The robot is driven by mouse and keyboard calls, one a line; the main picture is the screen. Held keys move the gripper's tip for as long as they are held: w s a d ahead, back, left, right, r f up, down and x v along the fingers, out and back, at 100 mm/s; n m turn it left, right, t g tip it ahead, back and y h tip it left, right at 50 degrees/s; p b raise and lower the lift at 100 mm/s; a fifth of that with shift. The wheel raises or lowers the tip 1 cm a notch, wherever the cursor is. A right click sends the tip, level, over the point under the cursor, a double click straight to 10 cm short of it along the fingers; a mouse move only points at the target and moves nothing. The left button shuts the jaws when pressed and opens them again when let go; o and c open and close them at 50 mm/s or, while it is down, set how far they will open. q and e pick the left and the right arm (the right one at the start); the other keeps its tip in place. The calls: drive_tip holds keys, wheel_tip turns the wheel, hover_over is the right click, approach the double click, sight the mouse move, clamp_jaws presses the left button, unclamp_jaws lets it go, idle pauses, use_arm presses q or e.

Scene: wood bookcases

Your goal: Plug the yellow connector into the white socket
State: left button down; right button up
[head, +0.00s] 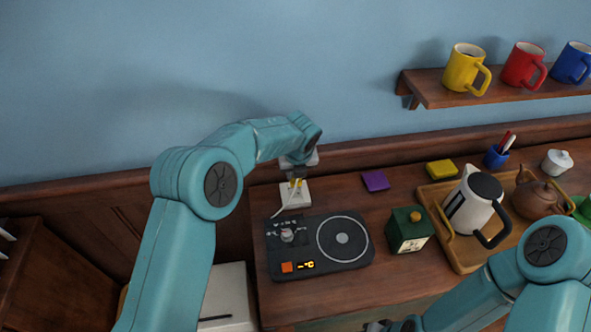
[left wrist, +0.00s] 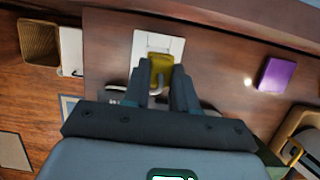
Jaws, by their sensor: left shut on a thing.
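The white socket (head: 302,199) is a pale square plate at the back left of the wooden counter, near the wall. The yellow connector (head: 295,183) is over it, below my left gripper (head: 297,173). In the left wrist view, the left gripper (left wrist: 163,82) is shut on the yellow connector (left wrist: 160,65), with a dark finger on each side. The connector covers part of the white socket (left wrist: 173,45). I cannot tell whether it is seated or just above. A pale cable runs from it. My right gripper (head: 380,326) is barely visible at the bottom edge; its fingers cannot be made out.
A black turntable-like device (head: 318,260) lies just in front of the socket. A purple block (head: 375,181), a yellow block (head: 440,169) and a green box (head: 408,230) stand to the right. Beyond is a wooden tray (head: 468,256) with a kettle (head: 470,203). A shelf with mugs hangs above.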

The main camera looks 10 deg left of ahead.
sight(295, 181)
use_arm(q)
drive_tip(key=shift+s+b+x, duration=0.2)
drive_tip(key=shift+b+x, duration=0.45)
drive_tip(key=shift+x, duration=0.5)
drive_tip(key=shift+s+a+f+b, duration=0.1)
drive_tip(key=shift+s+f+b, duration=0.05)
drive_tip(key=shift+f+b, duration=0.25)
drive_tip(key=shift+f, duration=0.3)
drive_tip(key=shift+f+b, duration=0.4)
drive_tip(key=shift+b, duration=0.05)
drive_tip(key=shift+r, duration=0.1)
